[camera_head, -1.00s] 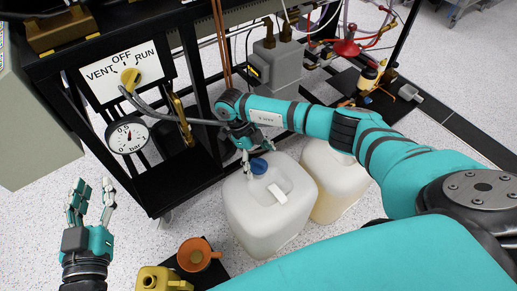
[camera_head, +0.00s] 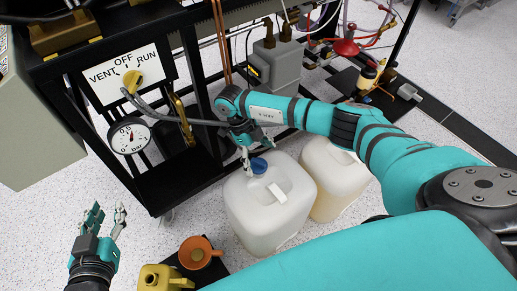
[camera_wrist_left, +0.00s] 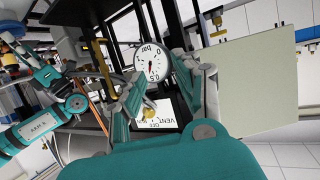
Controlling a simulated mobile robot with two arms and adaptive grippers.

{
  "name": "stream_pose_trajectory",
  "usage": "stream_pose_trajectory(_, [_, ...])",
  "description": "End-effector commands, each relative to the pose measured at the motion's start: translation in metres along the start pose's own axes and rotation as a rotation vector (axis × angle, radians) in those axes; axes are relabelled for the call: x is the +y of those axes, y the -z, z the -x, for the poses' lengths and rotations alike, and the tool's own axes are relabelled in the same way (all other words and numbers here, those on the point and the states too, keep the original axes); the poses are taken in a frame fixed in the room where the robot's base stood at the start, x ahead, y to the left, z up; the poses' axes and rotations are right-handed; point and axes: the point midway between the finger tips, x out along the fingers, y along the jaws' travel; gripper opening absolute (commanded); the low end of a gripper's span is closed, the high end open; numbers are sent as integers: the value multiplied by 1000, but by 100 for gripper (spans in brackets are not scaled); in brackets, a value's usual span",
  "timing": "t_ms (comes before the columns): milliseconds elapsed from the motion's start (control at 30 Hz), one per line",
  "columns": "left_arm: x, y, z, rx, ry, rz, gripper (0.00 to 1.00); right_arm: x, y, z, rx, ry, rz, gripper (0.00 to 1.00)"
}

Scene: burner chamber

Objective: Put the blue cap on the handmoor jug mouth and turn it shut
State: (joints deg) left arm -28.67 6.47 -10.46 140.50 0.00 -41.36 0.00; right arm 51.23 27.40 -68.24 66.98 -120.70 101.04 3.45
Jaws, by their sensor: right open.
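The blue cap (camera_head: 258,165) is at the mouth of the white handmoor jug (camera_head: 265,215), which stands on the floor in front of the black frame. I cannot tell whether the cap is seated or turned shut. My right gripper (camera_head: 246,160) reaches down from above, its open fingers just at the left and back side of the cap. My left gripper (camera_head: 105,220) is open and empty at the lower left, away from the jug; its spread fingers also show in the left wrist view (camera_wrist_left: 172,95).
A second, yellowish jug (camera_head: 333,180) stands right beside the first. An orange mug (camera_head: 198,252) and a yellow container (camera_head: 160,279) are on a black mat at the front. A pressure gauge (camera_head: 130,135) and valve panel (camera_head: 128,75) are on the frame.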

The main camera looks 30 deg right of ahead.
Motion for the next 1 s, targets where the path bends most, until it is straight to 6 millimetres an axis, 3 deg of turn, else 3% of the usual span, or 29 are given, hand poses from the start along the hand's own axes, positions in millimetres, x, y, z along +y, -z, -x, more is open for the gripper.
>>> stream_pose_trajectory(1000, [-8, -56, 21, -316, 19, 2, 33, 0, 6, 15, 0, 0, 0, 96])
